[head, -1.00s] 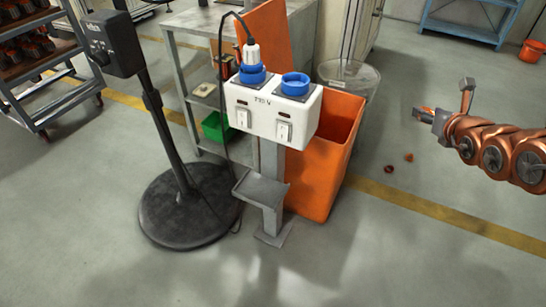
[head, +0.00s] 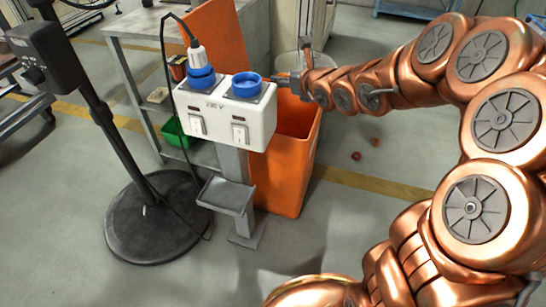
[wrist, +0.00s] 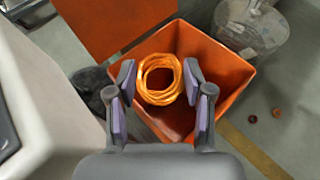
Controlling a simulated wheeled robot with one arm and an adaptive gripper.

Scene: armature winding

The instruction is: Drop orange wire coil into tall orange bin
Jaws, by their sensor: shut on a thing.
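The orange wire coil (wrist: 160,99) shows in the wrist view between the two fingers of my gripper (wrist: 159,82), which is shut on it. From above, the coil appears over the open mouth of the tall orange bin (wrist: 222,68). In the head view the bin (head: 288,185) stands on the floor behind a white socket box. My gripper (head: 287,80) is beside the box's right end, above the bin's opening. The coil cannot be made out in the head view.
The white socket box (head: 228,113) on its grey post stands close left of my gripper. An orange panel (head: 207,45) rises behind it. A transparent bin (wrist: 250,28) is behind the orange bin. Small reddish pieces (head: 356,156) lie on the floor to the right.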

